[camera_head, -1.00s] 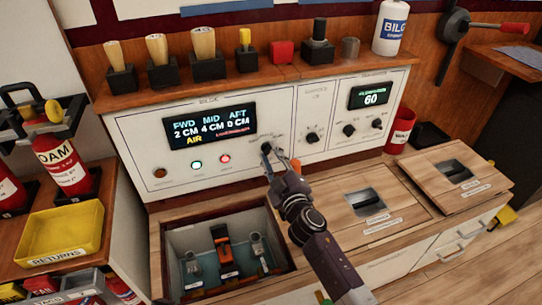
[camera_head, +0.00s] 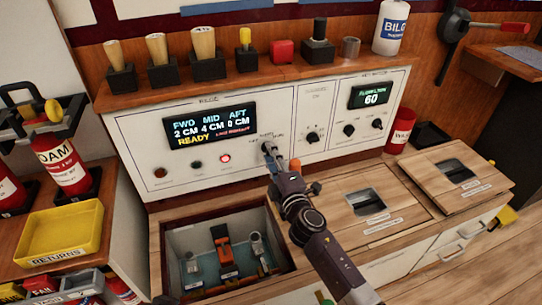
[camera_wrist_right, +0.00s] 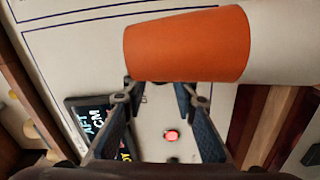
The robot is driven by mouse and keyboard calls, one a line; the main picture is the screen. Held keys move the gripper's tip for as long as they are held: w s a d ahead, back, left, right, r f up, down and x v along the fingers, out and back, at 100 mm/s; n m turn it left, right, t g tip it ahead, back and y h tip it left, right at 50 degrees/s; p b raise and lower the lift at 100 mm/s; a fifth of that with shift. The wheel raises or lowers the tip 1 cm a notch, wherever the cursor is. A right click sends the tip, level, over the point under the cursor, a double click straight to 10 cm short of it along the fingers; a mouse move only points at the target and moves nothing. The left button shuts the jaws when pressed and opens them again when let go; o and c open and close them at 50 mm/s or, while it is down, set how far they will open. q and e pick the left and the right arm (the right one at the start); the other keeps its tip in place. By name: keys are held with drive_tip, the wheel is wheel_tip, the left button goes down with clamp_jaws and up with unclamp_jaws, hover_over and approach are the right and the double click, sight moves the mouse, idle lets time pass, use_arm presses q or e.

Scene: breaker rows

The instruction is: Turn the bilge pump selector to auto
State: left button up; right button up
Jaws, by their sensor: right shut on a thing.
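The bilge panel (camera_head: 130,150) is a white front with a lit display (camera_head: 210,126) reading FWD 2 CM, MID 4 CM, AFT 0 CM, with yellow text like READY and red text below. Its selector knob (camera_head: 266,146) is small and mostly hidden by my right gripper (camera_head: 273,156), which is shut on it. The lettering around the knob is too small to read. In the right wrist view my gripper's fingers (camera_wrist_right: 155,95) reach toward the panel, and an orange cylinder (camera_wrist_right: 187,45) hides the area beyond their tips. My left gripper is out of view.
A red lamp (camera_head: 225,158) is lit; the lamp beside it (camera_head: 197,165) is dark. More knobs (camera_head: 312,137) sit to the right. Wood-handled items (camera_head: 204,55) and a red block (camera_head: 281,52) stand on the shelf above.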

drive_tip(key=shift+n, duration=0.7)
drive_tip(key=shift+f, duration=0.1)
drive_tip(key=o, duration=1.2)
drive_tip(key=shift+c, duration=0.2)
drive_tip(key=shift+s, duration=0.1)
drive_tip(key=v, duration=1.2)
